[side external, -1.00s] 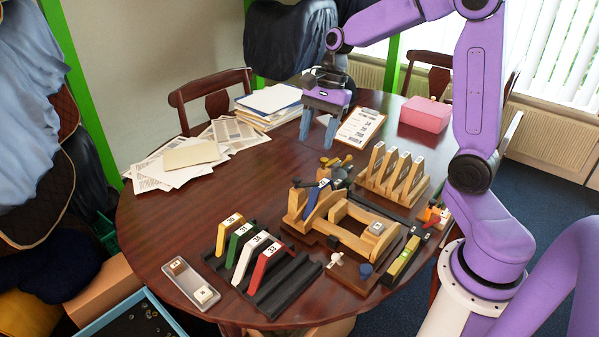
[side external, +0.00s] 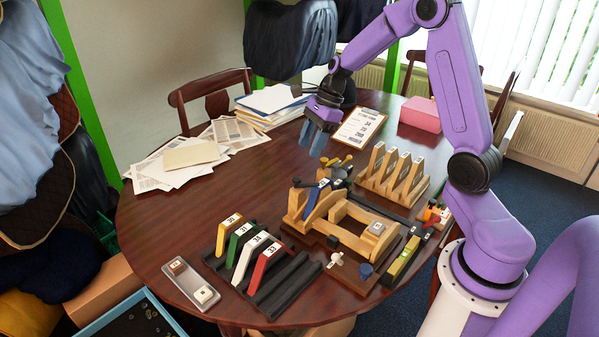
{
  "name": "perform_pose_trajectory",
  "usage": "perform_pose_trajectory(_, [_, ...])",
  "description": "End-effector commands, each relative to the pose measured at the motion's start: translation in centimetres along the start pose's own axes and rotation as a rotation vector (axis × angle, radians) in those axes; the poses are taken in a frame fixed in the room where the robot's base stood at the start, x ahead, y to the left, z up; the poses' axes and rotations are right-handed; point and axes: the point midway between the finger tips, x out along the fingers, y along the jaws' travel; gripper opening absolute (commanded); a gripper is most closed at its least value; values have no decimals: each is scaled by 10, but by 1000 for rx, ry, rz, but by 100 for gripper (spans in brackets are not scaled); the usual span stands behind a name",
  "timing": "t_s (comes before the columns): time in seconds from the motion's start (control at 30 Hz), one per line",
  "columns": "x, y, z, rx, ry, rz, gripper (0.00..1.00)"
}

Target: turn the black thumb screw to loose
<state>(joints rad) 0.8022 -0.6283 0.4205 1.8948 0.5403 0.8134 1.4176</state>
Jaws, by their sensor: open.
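A wooden saddle fixture (side external: 345,236) stands on a brown base on the round table, with a blue numbered piece (side external: 316,198) leaning in its left part. A small black knob (side external: 297,182) shows at the fixture's left end, and another small dark knob (side external: 333,242) on its front side. I cannot tell which of them is the black thumb screw, nor how far either is turned. My gripper (side external: 313,142) is open and empty, tilted, in the air behind and above the fixture. It touches nothing.
Left of the fixture is a black rack (side external: 272,283) with several coloured numbered pieces. A wooden slotted stand (side external: 392,178) is at the back right. A blue knob (side external: 366,270) and white knob (side external: 336,259) are at the front. Several brass-topped tools (side external: 337,163) stand behind the fixture.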

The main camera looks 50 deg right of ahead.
Motion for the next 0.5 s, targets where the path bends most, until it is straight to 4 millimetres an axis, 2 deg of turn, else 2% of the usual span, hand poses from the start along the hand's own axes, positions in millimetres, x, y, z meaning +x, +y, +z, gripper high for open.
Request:
perform_pose_trajectory(0.03, [11,2,-1,1,1,6,52])
perform_pose_trajectory(0.3, [60,1,-1,0,1,5,52])
perform_pose_trajectory(0.5, [83,0,0,0,0,2,52])
